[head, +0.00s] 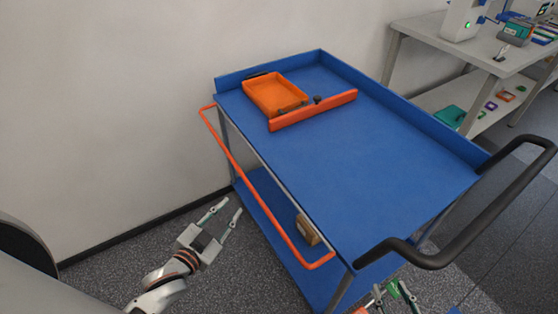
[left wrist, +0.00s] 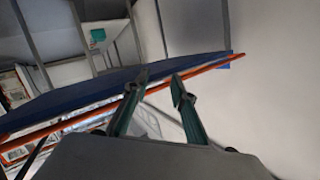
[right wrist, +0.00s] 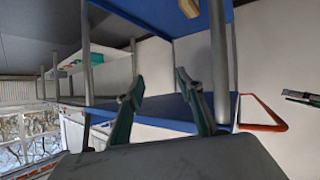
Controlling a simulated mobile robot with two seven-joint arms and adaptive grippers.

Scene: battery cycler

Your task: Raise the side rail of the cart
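The orange side rail (head: 262,180) hangs along the left side of the blue cart (head: 390,150), its long bar sitting lower than the top deck and out from it. In the left wrist view the rail (left wrist: 60,122) runs along the cart edge, beyond my fingertips. My left gripper (head: 226,208) is open and empty, to the left of the rail and below it in the picture, apart from it. My right gripper (head: 391,291) shows only partly at the bottom edge of the head view; the right wrist view (right wrist: 160,80) shows it open and empty. That view also shows the rail's end (right wrist: 268,126).
An orange tray (head: 275,94) and an orange bar-like piece (head: 312,111) lie on the top deck. A brown box (head: 307,230) sits on the lower shelf. A black push handle (head: 480,220) sticks out at the right. A grey workbench (head: 490,62) stands behind; a wall is at left.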

